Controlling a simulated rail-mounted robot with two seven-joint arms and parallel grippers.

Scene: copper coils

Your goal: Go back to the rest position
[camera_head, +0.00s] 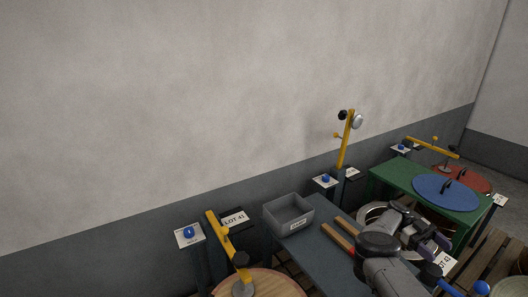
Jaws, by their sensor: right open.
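My right gripper (436,243) shows at the lower right, at the end of my grey and black arm. Its jaws are open, and I see nothing between them. It is in front of a pale ring-shaped coil (369,214), which my arm partly hides. My left gripper is not in view.
A grey bin (289,216) stands on a blue-grey table (313,246) with wooden-handled tools (338,239). Yellow arms (215,228) stand on posts by the wall. A wooden disc (270,284) is at the bottom.

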